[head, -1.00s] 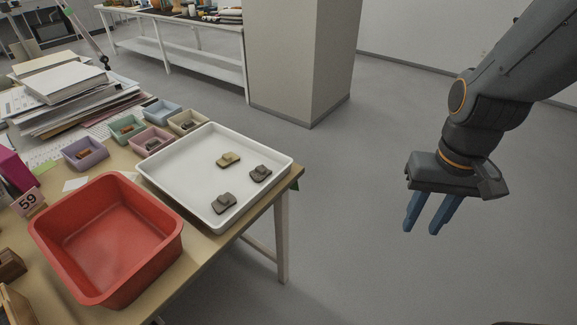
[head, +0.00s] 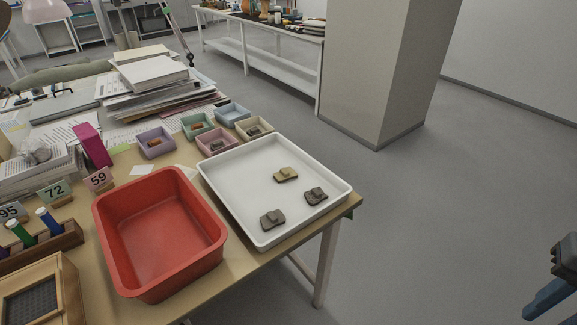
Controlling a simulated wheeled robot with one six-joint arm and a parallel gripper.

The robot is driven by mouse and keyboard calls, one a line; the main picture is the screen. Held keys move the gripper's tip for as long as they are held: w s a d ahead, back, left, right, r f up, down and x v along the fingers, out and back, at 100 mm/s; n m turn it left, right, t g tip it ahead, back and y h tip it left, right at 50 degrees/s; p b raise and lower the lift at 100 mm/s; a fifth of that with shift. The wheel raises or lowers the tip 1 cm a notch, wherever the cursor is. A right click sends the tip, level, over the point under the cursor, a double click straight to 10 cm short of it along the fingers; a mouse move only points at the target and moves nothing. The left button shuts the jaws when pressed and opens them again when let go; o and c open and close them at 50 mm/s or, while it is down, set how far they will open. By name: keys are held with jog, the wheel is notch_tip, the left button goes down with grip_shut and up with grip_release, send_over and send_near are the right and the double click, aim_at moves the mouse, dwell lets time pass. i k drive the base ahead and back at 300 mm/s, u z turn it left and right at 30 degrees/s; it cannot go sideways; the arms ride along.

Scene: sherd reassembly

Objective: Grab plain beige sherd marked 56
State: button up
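A beige-yellow sherd (head: 286,174) lies in the white tray (head: 232,206), toward its back. No number can be read on it at this size. Two grey-brown sherds share the tray: one at the front (head: 272,219) and one at the right (head: 316,196). My gripper (head: 556,308) is at the lower right edge of the head view, partly cut off. Its blue fingers stand apart with nothing seen between them. It is over the floor, well to the right of the table and the tray.
An empty red bin (head: 160,235) stands left of the tray. Small coloured boxes with sherds, such as the purple one (head: 156,143), stand behind. A pillar (head: 375,75) rises behind the table. The floor at right is clear.

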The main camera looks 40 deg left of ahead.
aim_at(285, 174)
jog(key=u, duration=0.45)
jog(key=i, duration=0.95)
jog(key=u, duration=0.95)
jog(key=i, duration=0.35)
jog(key=u, duration=0.25)
